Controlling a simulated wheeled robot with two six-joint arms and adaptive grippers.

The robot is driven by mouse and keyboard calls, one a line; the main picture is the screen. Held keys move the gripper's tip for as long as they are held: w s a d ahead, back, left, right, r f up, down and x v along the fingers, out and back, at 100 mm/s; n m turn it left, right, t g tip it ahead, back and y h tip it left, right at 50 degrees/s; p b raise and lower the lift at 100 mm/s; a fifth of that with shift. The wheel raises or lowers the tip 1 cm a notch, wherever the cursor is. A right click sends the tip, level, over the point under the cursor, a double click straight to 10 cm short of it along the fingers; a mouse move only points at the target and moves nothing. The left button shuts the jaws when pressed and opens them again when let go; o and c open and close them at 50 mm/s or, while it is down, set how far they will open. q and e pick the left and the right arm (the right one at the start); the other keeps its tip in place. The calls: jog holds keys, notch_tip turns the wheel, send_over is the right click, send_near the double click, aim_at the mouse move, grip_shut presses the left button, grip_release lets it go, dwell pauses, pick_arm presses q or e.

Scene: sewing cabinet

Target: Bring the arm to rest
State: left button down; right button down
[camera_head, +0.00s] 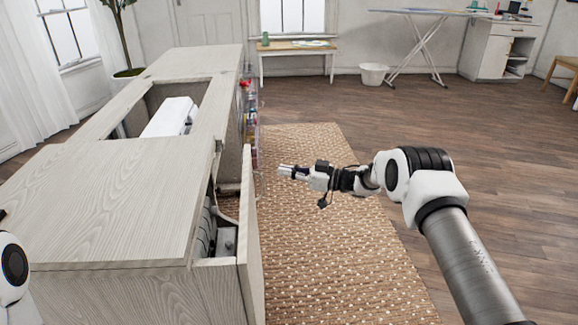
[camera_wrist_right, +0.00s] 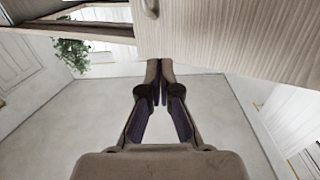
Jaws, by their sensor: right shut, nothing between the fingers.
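My right arm (camera_head: 415,185) reaches in from the lower right in the head view. Its gripper (camera_head: 284,171) points left, over the woven rug and to the right of the cabinet's open door. In the right wrist view the gripper (camera_wrist_right: 153,68) has its fingertips together, with nothing between them. It looks apart from the door, though the gap is hard to judge. Part of my left arm (camera_head: 12,265) shows at the lower left edge; its gripper is out of view.
The sewing cabinet (camera_head: 105,205) fills the left side, with a white machine (camera_head: 170,117) in its top opening. Its front door (camera_head: 250,240) stands open beside my right gripper. The rug (camera_head: 340,270) and wooden floor (camera_head: 480,160) to the right are clear.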

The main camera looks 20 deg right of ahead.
jog(key=s+d, duration=0.2)
jog(key=d, duration=0.4)
jog(key=s+a+f+m, duration=0.4)
jog(key=a+f, duration=0.3)
jog(key=a, duration=0.5)
jog(key=s+a+f+m+h, duration=0.5)
jog(key=s+f, duration=0.3)
jog(key=f, duration=0.2)
jog(key=s+d+f+m+g+h, duration=0.1)
jog(key=s+f+g+h, duration=0.15)
jog(key=s, duration=0.35)
jog(key=s+d+f+m+g+h, duration=0.1)
jog(key=s+f, duration=0.3)
jog(key=s, duration=0.2)
jog(key=s+f+m+g+h, duration=0.1)
jog(key=s+f+g+h, duration=0.15)
jog(key=s, duration=0.45)
jog(key=s+d+g+h, duration=0.2)
jog(key=s+d, duration=0.1)
jog(key=s, duration=0.6)
jog(key=s+d+g+h, duration=0.1)
jog(key=s+d+g, duration=0.15)
jog(key=s, duration=0.65)
notch_tip(320, 180, up, 22)
jog(key=n+p, duration=0.1)
jog(key=p, duration=2.2)
jog(key=shift+s+d+r+g, duration=0.15)
jog(key=shift+s+r+g, duration=0.05)
jog(key=shift+g, duration=0.15)
